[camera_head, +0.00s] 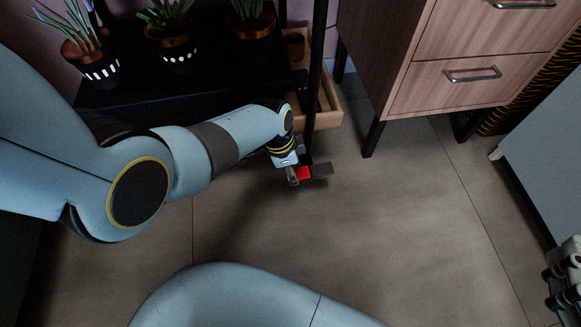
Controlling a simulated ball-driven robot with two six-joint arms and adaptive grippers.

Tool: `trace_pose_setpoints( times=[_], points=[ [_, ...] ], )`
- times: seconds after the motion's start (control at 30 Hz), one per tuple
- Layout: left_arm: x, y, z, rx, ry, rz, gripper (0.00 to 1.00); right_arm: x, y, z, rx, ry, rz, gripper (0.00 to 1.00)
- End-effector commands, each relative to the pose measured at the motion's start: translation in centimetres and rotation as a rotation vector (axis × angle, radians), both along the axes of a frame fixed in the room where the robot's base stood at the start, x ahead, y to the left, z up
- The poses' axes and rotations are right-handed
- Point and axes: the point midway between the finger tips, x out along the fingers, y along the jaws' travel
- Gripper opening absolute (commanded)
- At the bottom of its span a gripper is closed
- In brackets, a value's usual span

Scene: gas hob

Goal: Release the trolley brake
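The trolley stands at the top middle, with a black upright post (318,65) and a wooden tray (328,112) low down. At the foot of the post, near the floor, is a small red part (304,173) with a dark grey flat tab (321,169) beside it; it looks like the brake lever. My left gripper (293,177) is right at the left side of the red part. Touching or apart is too small to tell, and so is whether its fingers are open. The wheel is mostly hidden.
Potted plants (176,48) stand on a black shelf (150,95) at upper left. A wooden drawer cabinet (440,60) on dark legs is right of the trolley. A pale blue unit (550,140) is at the right edge. The tiled floor (370,220) between is clear.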

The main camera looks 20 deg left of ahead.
Motion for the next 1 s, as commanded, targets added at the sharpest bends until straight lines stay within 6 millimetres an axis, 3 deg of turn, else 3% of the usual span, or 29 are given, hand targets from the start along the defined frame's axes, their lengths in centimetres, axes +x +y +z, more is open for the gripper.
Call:
trace_pose_setpoints(
  times=[0.23,0.63,0.67,0.7,0.83,1.0],
  points=[
    [0.3,-0.5,0.8,0.109,0.076,-0.003,0.03,-3.4,-0.4,-4.2,0.002,0.193,-0.022,0.4],
    [0.2,-0.5,0.9,0.143,0.097,0.0,0.03,-4.0,-0.5,-4.9,0.001,0.223,-0.024,0.4],
    [0.2,-0.5,0.9,0.143,0.097,0.0,0.36,-4.0,-0.5,-4.8,0.001,0.222,-0.024,0.4],
    [0.2,-0.5,0.9,0.143,0.097,0.0,0.41,-4.0,-0.5,-4.8,0.001,0.222,-0.024,0.4],
    [0.3,-0.5,0.9,0.144,0.096,0.0,0.58,-4.0,-0.5,-4.8,0.001,0.222,-0.024,0.4],
    [0.3,-0.5,0.9,0.143,0.096,0.0,0.58,-4.0,-0.5,-4.8,0.001,0.221,-0.024,0.4]
  ],
)
